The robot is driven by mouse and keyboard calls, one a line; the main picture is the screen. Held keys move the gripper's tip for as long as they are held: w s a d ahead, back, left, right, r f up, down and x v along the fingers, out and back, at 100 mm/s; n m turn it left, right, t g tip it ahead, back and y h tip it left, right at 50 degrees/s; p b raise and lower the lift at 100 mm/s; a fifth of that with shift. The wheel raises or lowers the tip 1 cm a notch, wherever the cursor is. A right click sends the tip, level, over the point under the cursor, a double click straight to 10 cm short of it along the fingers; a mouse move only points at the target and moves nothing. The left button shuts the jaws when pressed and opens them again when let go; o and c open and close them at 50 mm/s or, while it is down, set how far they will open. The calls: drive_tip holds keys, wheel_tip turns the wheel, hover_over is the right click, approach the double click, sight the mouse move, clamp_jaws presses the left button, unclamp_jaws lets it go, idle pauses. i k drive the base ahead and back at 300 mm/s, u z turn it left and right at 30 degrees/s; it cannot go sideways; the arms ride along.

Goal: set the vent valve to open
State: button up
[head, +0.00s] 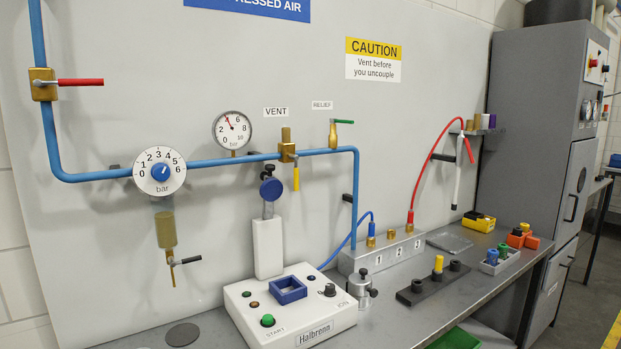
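The vent valve (288,152) is a brass body on the horizontal blue pipe, under a VENT label (276,112). A brass cylinder (286,134) stands on top of it. Its yellow handle (296,179) hangs straight down, across the line of the pipe. My gripper is not in view, and nothing touches the valve.
Left of the vent valve are a round gauge (232,130), a dial with a blue knob (160,172) and a red-handled valve (62,83). A green-handled valve (336,132) is to its right. A white START box (290,305) and blue-topped post (268,240) stand below.

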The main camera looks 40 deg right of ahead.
sight(295, 157)
drive_tip(key=z, duration=2.05)
drive_tip(key=k, duration=0.7)
drive_tip(key=u, duration=0.95)
drive_tip(key=i, duration=1)
drive_tip(key=z, duration=0.05)
